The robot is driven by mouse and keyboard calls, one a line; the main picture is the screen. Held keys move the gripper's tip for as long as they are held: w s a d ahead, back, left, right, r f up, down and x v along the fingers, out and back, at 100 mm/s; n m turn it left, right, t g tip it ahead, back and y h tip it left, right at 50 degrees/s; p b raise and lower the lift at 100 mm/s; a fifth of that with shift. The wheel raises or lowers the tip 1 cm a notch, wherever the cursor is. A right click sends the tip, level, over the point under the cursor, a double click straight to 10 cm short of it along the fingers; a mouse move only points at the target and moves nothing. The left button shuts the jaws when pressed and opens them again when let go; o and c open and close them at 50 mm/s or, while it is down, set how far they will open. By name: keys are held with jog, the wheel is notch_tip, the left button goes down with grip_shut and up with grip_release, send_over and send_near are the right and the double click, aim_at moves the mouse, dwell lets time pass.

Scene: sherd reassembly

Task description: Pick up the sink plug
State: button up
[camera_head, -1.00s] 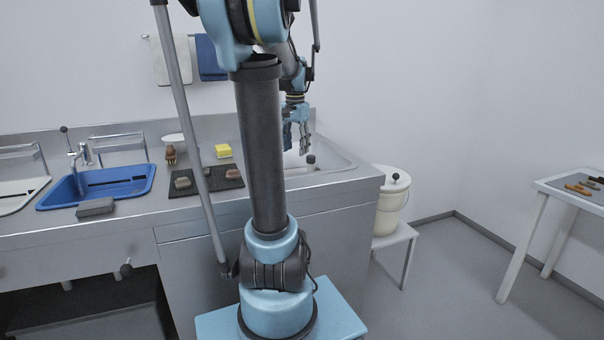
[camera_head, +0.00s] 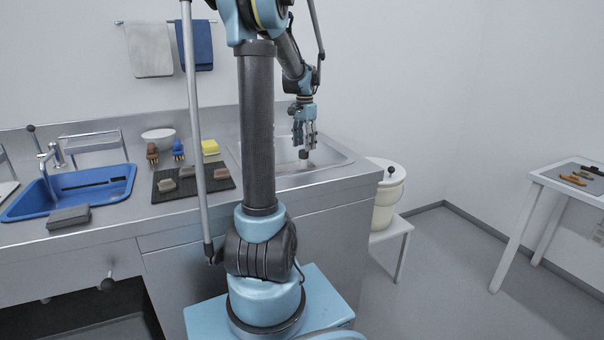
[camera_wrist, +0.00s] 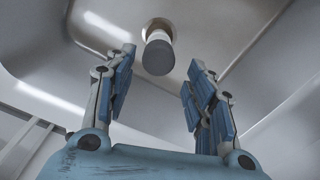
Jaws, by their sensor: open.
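The sink plug (camera_wrist: 158,55) has a dark round top on a pale stem and stands at the drain of the steel sink basin (camera_wrist: 240,35). In the head view the plug (camera_head: 303,155) shows small and dark in the basin (camera_head: 335,163), just under the fingers. My gripper (camera_wrist: 158,85) is open and empty, its blue-padded fingers pointing toward the plug with one on each side of it in the wrist view. In the head view my gripper (camera_head: 304,146) hangs down over the basin. I cannot tell whether the fingers touch the plug.
Left of the basin are a dark mat (camera_head: 190,187) with sherds, a yellow sponge (camera_head: 210,147), brushes (camera_head: 178,149) and a white bowl (camera_head: 158,135). A blue tub (camera_head: 105,190) is farther left. A lidded bucket (camera_head: 388,195) stands right of the counter. The basin walls surround my gripper.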

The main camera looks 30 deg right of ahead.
aim_at(303, 167)
jog(key=f, duration=1)
jog(key=shift+s+a+f, duration=0.2)
jog(key=shift+a+f, duration=0.05)
jog(key=shift+f, duration=0.1)
grip_shut()
